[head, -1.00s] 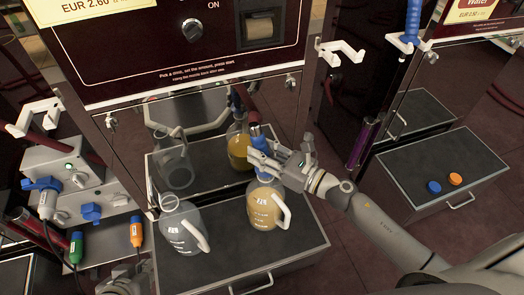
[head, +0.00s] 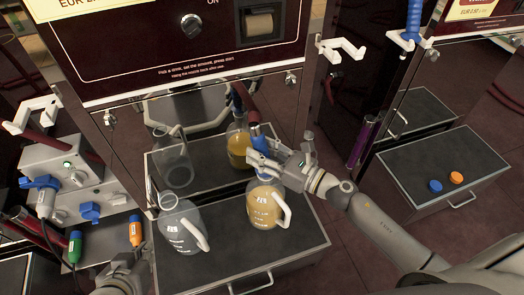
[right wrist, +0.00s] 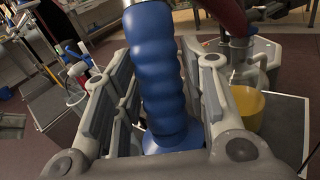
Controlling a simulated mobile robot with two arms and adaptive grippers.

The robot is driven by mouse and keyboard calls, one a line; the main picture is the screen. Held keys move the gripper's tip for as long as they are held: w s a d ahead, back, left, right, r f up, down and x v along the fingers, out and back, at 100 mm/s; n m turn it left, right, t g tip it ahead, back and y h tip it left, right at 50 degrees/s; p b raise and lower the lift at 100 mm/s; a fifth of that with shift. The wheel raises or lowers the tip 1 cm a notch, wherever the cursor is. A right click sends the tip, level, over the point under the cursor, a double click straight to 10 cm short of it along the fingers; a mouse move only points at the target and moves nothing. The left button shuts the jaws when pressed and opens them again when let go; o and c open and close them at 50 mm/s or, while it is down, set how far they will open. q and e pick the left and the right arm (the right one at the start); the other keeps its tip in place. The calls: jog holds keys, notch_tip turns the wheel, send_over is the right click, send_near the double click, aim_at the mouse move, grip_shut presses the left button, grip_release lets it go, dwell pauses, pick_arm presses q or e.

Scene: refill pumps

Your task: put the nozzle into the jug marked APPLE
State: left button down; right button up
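My right gripper (head: 265,163) is shut on the blue ribbed nozzle (head: 260,143). The right wrist view shows the nozzle's handle (right wrist: 155,65) between the fingers (right wrist: 160,105). The nozzle is over the neck of a clear jug with yellow liquid and a white handle (head: 264,208). The gripper hides the jug's mouth, so I cannot tell whether the tip is inside. A second clear jug (head: 180,232), looking empty or grey, stands to its left. Labels on both are too small to read. My left gripper (head: 115,278) is low at the left, its fingers unclear.
Both jugs stand on a dark drawer-like platform (head: 300,237); the mirror-like panel behind reflects them. A grey box with connectors (head: 62,170) is at the left. A right-hand platform (head: 415,165) carries blue and orange caps (head: 435,186). White hooks (head: 340,48) jut from the pump.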

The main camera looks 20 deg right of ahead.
jog(key=shift+o, duration=0.9)
